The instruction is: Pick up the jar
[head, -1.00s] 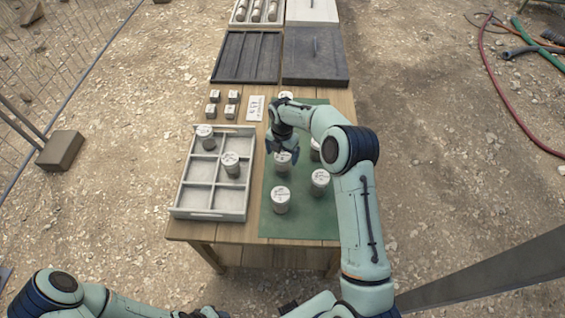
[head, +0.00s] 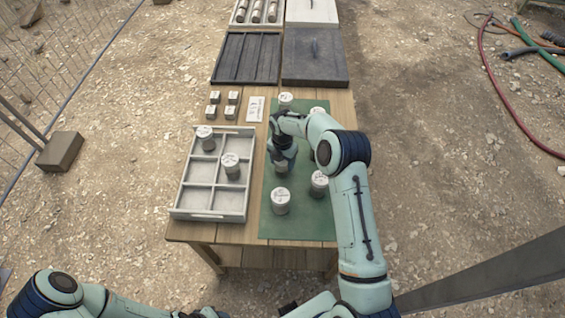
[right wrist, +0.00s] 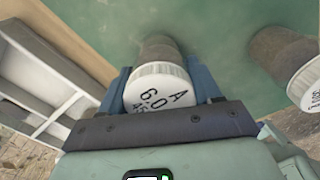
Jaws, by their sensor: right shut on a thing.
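My right gripper (head: 282,164) is over the green mat, with its fingers around a grey jar with a white lid (head: 281,169). In the right wrist view the blue fingers (right wrist: 161,92) are shut on either side of this jar (right wrist: 158,82), whose lid reads "A 60" with more digits partly hidden. The jar looks upright; whether its base touches the mat is hard to tell. In the head view my gripper and wrist hide part of it. My left arm shows at the bottom left, but its gripper is out of view.
Other lidded jars stand close by on the mat (head: 300,226): one in front (head: 280,201), one to the right (head: 319,184), others behind. The compartment tray (head: 213,215) on the left holds two jars. Small blocks (head: 232,97) and a card (head: 255,109) lie behind it.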

